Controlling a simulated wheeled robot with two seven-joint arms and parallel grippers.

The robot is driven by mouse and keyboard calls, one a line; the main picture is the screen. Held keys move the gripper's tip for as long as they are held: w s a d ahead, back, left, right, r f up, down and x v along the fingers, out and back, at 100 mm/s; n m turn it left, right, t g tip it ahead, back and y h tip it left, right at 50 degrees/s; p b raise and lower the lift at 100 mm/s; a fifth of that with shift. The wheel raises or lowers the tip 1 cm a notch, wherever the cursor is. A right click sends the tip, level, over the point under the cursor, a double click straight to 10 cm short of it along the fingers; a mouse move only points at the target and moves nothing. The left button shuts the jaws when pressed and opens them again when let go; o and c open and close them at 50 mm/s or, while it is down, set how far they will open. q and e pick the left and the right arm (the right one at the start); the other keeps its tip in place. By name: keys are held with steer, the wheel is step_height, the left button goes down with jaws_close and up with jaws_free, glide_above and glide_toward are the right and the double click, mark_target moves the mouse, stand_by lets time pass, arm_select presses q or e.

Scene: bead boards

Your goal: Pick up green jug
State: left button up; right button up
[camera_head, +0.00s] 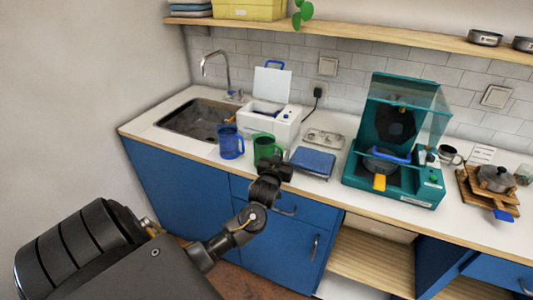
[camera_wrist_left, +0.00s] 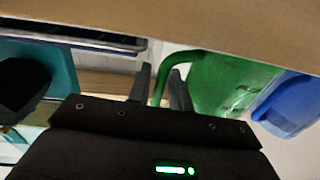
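The green jug (camera_head: 265,147) stands on the counter near its front edge, just right of a blue jug (camera_head: 230,142). My left gripper (camera_head: 276,166) is at the front right of the green jug and covers its lower part in the head view. In the left wrist view, the fingers of my left gripper (camera_wrist_left: 161,92) are apart. The handle of the green jug (camera_wrist_left: 222,84) shows between them, with a gap visible. Whether a finger touches the handle cannot be told. My right gripper is not in view.
The blue jug (camera_wrist_left: 287,105) is close beside the green one. A blue-topped scale-like item (camera_head: 313,161) lies to the right. A white box with an open lid (camera_head: 271,121) stands behind, the sink (camera_head: 197,119) at left, a teal machine (camera_head: 394,185) further right.

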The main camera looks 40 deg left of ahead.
arm_select(q)
steer(key=shift+w+a, duration=0.25)
steer(key=shift+w, duration=0.25)
jaws_close()
steer(key=shift+r, duration=0.15)
